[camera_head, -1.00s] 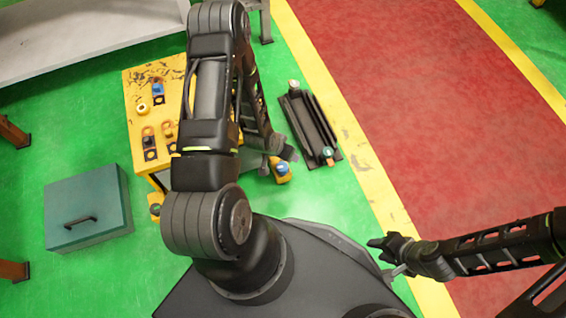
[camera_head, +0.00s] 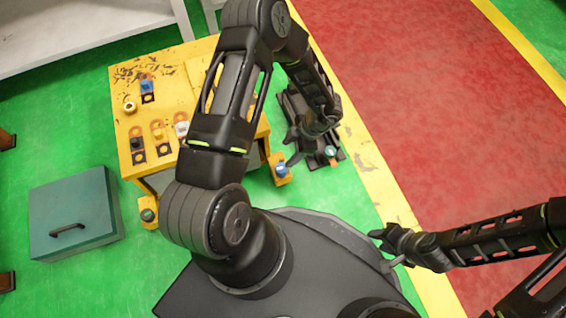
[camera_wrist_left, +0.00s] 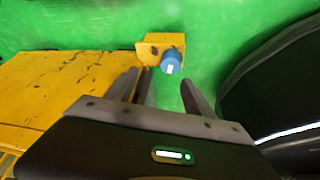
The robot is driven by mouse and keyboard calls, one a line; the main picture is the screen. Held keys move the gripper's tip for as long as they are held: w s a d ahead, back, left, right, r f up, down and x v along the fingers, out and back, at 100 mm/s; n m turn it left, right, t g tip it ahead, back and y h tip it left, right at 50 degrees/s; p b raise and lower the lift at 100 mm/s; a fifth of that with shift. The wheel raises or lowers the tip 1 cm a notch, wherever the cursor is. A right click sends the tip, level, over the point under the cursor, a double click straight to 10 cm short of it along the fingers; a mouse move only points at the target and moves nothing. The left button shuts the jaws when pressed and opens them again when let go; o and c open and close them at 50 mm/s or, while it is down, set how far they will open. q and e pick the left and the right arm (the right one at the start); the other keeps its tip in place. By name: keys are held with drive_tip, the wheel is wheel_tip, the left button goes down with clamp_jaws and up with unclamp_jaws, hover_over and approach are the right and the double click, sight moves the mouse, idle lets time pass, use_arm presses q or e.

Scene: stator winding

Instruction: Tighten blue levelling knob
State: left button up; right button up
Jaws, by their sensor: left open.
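The blue levelling knob (camera_head: 281,169) sits on a small yellow bracket (camera_head: 283,181) at the front right foot of the yellow table. In the left wrist view the knob (camera_wrist_left: 171,62) has a white mark, and its bracket (camera_wrist_left: 158,42) is behind it. My left gripper (camera_head: 288,150) is open and empty, near the knob. In the left wrist view its two fingers (camera_wrist_left: 165,88) point towards the knob, which lies just beyond and between the tips. My right gripper (camera_head: 383,240) is at the lower right, far from the knob; its jaw state is unclear.
The yellow table (camera_head: 125,90) carries several small parts. A dark fixture (camera_head: 295,105) with a green knob (camera_head: 330,151) stands on the floor behind my left arm. A teal box (camera_head: 75,205) is at the left. Another yellow foot (camera_head: 147,205) has a dark knob. Green floor surrounds the blue knob.

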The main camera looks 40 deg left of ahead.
sight(282, 168)
use_arm(q)
drive_tip(key=shift+s+d+r+n+g, duration=0.1)
drive_tip(key=shift+s+d+n+g, duration=0.1)
drive_tip(key=shift+d+n, duration=0.15)
drive_tip(key=shift+s+d+n+g, duration=0.1)
drive_tip(key=shift+d+n+g, duration=0.15)
drive_tip(key=shift+d, duration=0.2)
drive_tip(key=b+x, duration=0.3)
drive_tip(key=x, duration=0.3)
drive_tip(key=shift+f+b, duration=0.3)
drive_tip(key=shift+f, duration=0.15)
drive_tip(key=shift+s+a+f, duration=0.2)
drive_tip(key=shift+f, duration=0.3)
drive_tip(key=shift+c, duration=0.4)
clamp_jaws()
drive_tip(key=shift+h, duration=0.3)
